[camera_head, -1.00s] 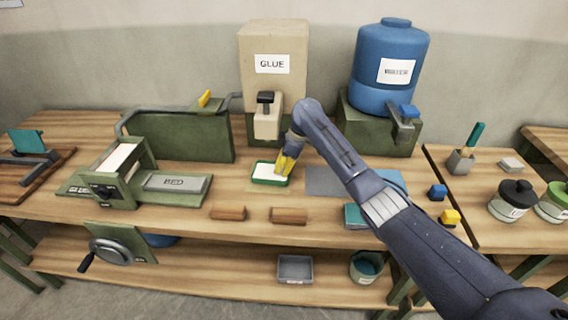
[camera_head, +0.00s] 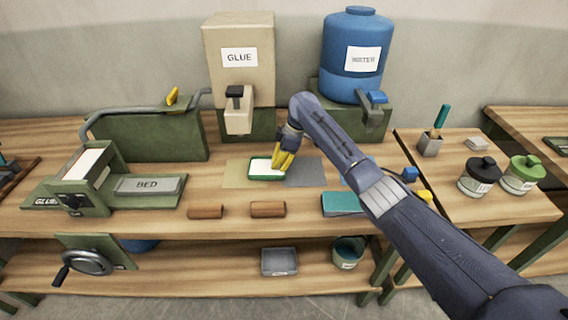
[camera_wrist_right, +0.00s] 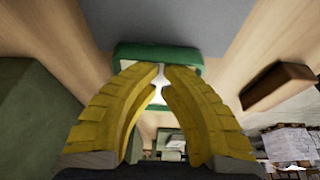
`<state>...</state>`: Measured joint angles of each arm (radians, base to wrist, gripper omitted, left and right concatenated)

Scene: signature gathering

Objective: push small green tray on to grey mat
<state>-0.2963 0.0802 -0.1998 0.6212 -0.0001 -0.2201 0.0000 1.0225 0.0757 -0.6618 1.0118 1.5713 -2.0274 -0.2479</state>
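The small green tray (camera_head: 251,176) with a white inside sits on the bench below the glue box, just left of the flat grey mat (camera_head: 308,173). Its right edge is at or slightly over the mat's left edge; most of it lies off the mat. My right gripper (camera_head: 281,164) has yellow fingers down at the tray's right side. In the right wrist view the fingertips (camera_wrist_right: 162,72) almost meet inside the tray, close to the green wall (camera_wrist_right: 157,50) that faces the grey mat (camera_wrist_right: 170,20). The fingertips' exact contact is hidden. My left gripper is not in view.
A tan patch (camera_head: 235,172) lies left of the tray. Two brown blocks (camera_head: 205,212) (camera_head: 268,209) lie in front. A teal book-like item (camera_head: 341,204) is front right. The glue box (camera_head: 239,85) and blue water barrel (camera_head: 356,60) stand behind.

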